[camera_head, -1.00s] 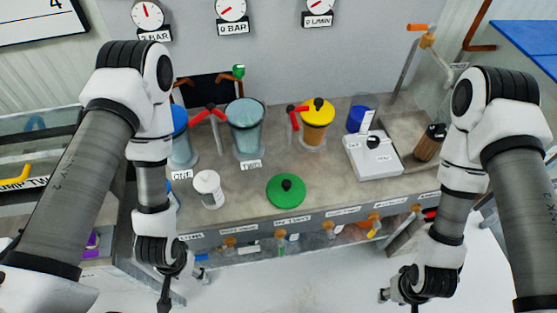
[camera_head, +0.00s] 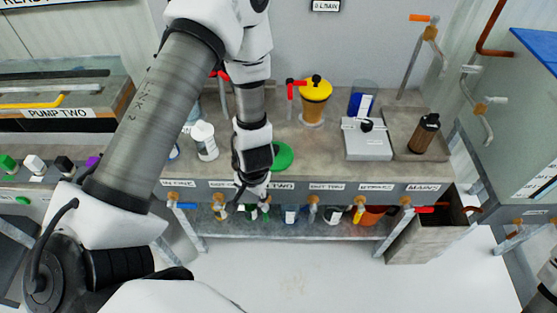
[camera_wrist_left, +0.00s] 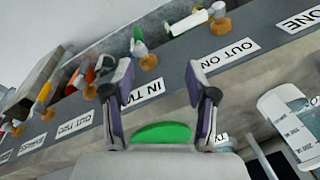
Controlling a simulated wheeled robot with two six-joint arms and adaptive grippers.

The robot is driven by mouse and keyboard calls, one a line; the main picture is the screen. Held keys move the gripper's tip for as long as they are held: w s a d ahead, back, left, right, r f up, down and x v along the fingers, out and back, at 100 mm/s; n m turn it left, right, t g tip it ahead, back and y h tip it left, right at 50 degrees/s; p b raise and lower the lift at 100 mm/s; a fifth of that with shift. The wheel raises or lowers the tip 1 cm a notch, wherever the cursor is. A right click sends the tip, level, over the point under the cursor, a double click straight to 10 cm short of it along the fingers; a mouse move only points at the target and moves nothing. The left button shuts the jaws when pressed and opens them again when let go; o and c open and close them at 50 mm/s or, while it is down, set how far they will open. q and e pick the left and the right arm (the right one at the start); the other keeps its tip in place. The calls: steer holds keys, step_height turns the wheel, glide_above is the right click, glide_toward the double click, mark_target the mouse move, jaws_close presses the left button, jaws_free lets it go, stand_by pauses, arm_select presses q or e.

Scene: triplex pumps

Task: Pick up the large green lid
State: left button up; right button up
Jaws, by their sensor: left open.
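The large green lid (camera_head: 284,155) lies flat on the bench top, near the front edge, partly covered by my left wrist in the head view. In the left wrist view the lid (camera_wrist_left: 162,132) shows as a green arc at the bottom, between the bases of my fingers; its knob is hidden there. My left gripper (camera_head: 252,200) hangs at the bench's front edge beside the lid, its fingers hard to see. In the left wrist view the left gripper (camera_wrist_left: 160,88) is open with nothing between its fingertips. My right gripper is out of view.
A white labelled jar (camera_head: 204,141) stands left of the lid. A yellow-lidded cup (camera_head: 314,97), a white scale (camera_head: 367,145) and a brown bottle (camera_head: 424,134) stand behind and to the right. Labelled valves line the front, with a shelf (camera_head: 330,233) below.

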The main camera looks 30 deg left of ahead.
mark_target(275, 148)
arm_select(q)
steer(key=w+r+n+t+b, duration=0.1)
steer(key=w+r, duration=0.2)
steer(key=w, duration=0.1)
steer(key=w+r+t+b, duration=0.1)
steer(key=w+r, duration=0.2)
steer(key=w, duration=0.1)
steer(key=w+r+n+t+b, duration=0.1)
steer(key=w+r, duration=0.3)
steer(key=shift+a+n+t+h, duration=0.3)
steer(key=shift+a+t+h, duration=0.1)
steer(key=b+x, duration=0.2)
steer(key=x, duration=0.1)
steer(key=b+x, duration=0.1)
steer(key=x, duration=0.3)
steer(key=shift+s+a+f+b, duration=0.1)
steer(key=shift+s+a+b, duration=0.1)
steer(key=shift+b, duration=0.2)
steer(key=shift+w, duration=0.1)
jaws_close()
